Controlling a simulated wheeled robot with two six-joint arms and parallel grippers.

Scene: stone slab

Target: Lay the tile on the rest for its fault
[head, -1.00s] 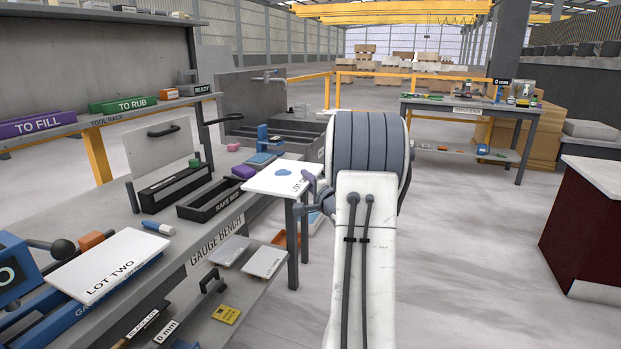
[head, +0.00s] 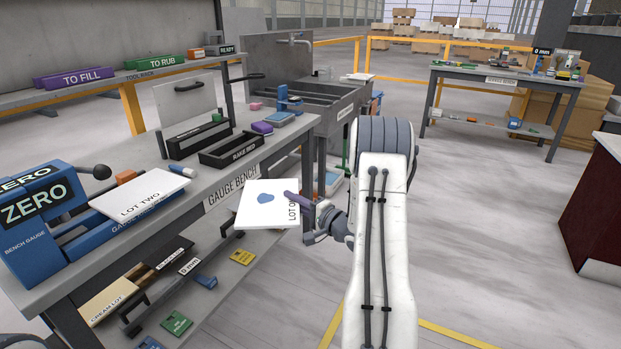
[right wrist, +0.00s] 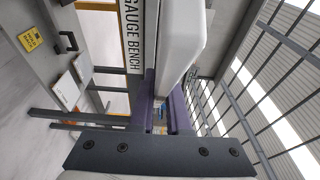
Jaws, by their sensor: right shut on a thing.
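A white tile (head: 283,191) with a blue patch and lettering that starts "LOT O" is held flat in the air in front of the gauge bench. My right gripper (head: 303,203) is shut on its right edge and partly covers the lettering. In the right wrist view the tile (right wrist: 178,40) sticks out from between the purple fingers (right wrist: 160,115). On the tool rack stand a purple rest marked TO FILL (head: 86,78), a green rest marked TO RUB (head: 160,62) and a small rest marked READY (head: 226,49). My left gripper is not in view.
A second white tile, LOT TWO (head: 140,195), lies on the blue bench gauge (head: 40,250), whose display reads ZERO. The floor right of my arm is clear.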

